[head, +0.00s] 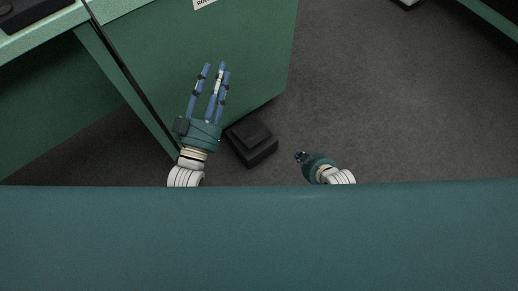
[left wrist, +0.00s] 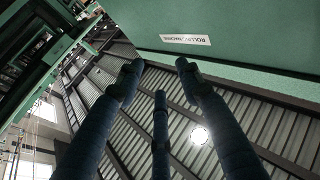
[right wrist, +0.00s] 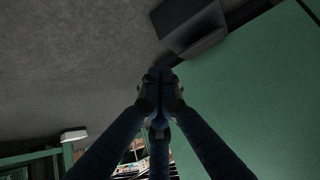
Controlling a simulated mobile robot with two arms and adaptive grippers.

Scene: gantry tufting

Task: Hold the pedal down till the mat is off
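The black pedal (head: 252,139) stands on the dark floor beside the green machine cabinet. It also shows in the right wrist view (right wrist: 190,24), just beyond my fingertips. My right gripper (head: 299,157) is to the right of the pedal, with a gap of floor between them in the head view. Its fingers meet at the tips (right wrist: 160,78) with nothing seen between them. My left gripper (head: 214,70) is in front of the cabinet, left of the pedal. Its fingers (left wrist: 160,80) are spread and empty. I cannot make out a mat in any view.
The green cabinet (head: 205,40) carries a white label, seen upside down in the left wrist view (left wrist: 185,39). A green bench top (head: 40,38) with a dark box (head: 30,10) is at the upper left. The grey floor (head: 390,100) to the right is clear.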

